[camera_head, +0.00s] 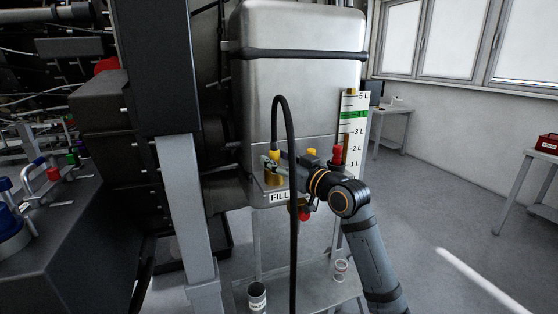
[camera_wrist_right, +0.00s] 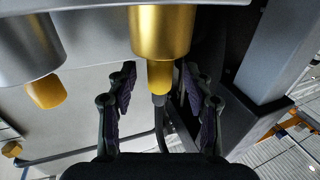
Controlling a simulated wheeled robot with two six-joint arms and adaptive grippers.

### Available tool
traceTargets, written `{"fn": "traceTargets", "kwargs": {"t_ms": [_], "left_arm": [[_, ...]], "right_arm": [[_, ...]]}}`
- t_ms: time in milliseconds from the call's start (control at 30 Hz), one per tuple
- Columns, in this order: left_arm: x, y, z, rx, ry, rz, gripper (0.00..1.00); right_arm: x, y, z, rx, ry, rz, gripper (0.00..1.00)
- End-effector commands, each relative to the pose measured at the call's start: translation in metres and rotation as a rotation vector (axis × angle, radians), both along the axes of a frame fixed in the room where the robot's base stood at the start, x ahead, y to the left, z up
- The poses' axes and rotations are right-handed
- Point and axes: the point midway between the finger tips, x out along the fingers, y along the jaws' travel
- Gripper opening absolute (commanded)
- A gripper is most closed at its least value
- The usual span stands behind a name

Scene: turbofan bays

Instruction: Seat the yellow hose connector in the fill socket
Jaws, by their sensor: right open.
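A black hose (camera_head: 291,200) loops up from the connector and hangs down in front of the tank. My right gripper (camera_head: 269,164) is at the connector. In the wrist view its fingers (camera_wrist_right: 159,84) are apart, one on each side of the connector, with gaps. My left gripper is not in view.
A second yellow cap (camera_head: 312,153) and a red fitting (camera_head: 337,153) stand right of the socket, near the level gauge (camera_head: 354,120). The metal tank (camera_head: 300,85) rises behind. A can (camera_head: 257,296) stands on the lower shelf. Open floor lies to the right.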

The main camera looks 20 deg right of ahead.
Motion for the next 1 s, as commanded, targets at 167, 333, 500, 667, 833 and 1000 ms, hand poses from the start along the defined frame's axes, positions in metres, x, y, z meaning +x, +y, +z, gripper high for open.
{"fn": "traceTargets", "kwargs": {"t_ms": [167, 333, 500, 667, 833, 1000], "left_arm": [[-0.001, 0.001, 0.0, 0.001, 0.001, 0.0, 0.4], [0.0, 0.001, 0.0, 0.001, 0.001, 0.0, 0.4], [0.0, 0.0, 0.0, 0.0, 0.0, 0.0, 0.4], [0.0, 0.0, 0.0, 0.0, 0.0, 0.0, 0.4], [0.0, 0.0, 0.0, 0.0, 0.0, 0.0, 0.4], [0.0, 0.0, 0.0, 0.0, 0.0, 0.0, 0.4]], "right_arm": [[-0.012, -0.006, -0.002, -0.005, 0.0, -0.003, 0.51], [-0.04, -0.017, -0.003, -0.011, 0.0, -0.004, 0.51], [-0.058, -0.025, -0.003, -0.008, -0.002, -0.007, 0.51], [-0.067, -0.027, -0.003, -0.005, -0.002, -0.002, 0.51], [-0.071, -0.026, -0.003, -0.001, -0.003, 0.002, 0.51], [-0.07, -0.026, -0.003, 0.0, -0.002, 0.002, 0.51]]}}
